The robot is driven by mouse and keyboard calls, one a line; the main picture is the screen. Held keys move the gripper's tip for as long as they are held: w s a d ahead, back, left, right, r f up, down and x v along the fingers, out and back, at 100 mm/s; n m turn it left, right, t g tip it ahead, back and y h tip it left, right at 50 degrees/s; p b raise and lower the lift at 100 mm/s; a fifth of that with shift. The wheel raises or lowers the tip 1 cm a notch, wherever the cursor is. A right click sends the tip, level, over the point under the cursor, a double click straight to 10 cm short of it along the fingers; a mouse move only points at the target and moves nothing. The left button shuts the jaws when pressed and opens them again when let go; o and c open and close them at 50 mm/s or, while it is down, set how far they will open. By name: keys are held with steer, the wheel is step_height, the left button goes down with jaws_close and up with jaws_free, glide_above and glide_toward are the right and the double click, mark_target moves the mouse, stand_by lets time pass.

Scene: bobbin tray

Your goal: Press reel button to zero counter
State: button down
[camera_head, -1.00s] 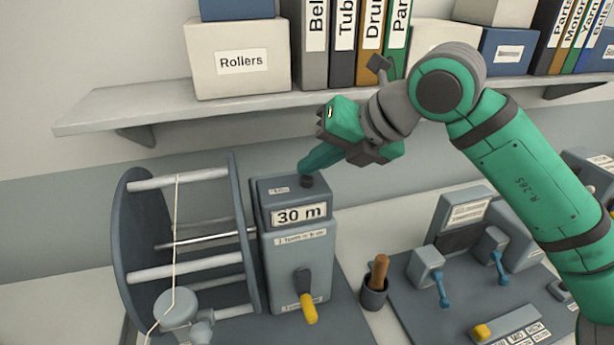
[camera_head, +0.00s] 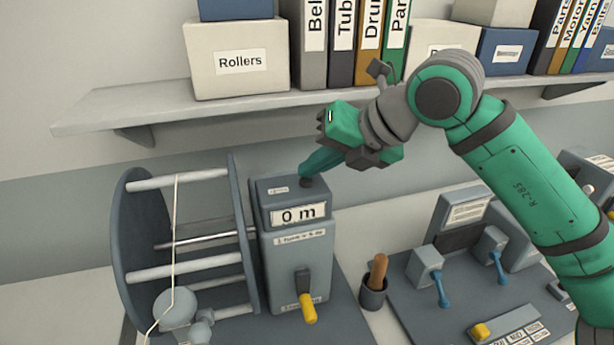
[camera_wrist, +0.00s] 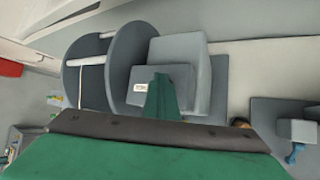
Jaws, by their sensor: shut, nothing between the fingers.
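The grey reel counter box (camera_head: 298,255) stands beside the large reel (camera_head: 185,235), and its display (camera_head: 298,215) reads "0 m". The dark round button (camera_head: 306,182) is on top of the box. My gripper (camera_head: 308,175) is shut and empty, with its green fingertips down on the button, which they partly cover. In the wrist view the green fingers (camera_wrist: 161,98) reach over the box top (camera_wrist: 175,82), and the button is hidden behind them. A yellow-handled crank (camera_head: 308,308) is on the box front.
A shelf (camera_head: 160,112) with boxes and binders runs above and behind my gripper. A small cup (camera_head: 373,293) with a wooden-handled tool stands to the right. A grey panel with blue levers (camera_head: 445,290) is further right.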

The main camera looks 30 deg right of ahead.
mark_target(311, 187)
steer(key=shift+a+r, duration=0.1)
steer(key=shift+r, duration=0.8)
steer(key=shift+a, duration=0.1)
steer(key=shift+r, duration=2.5)
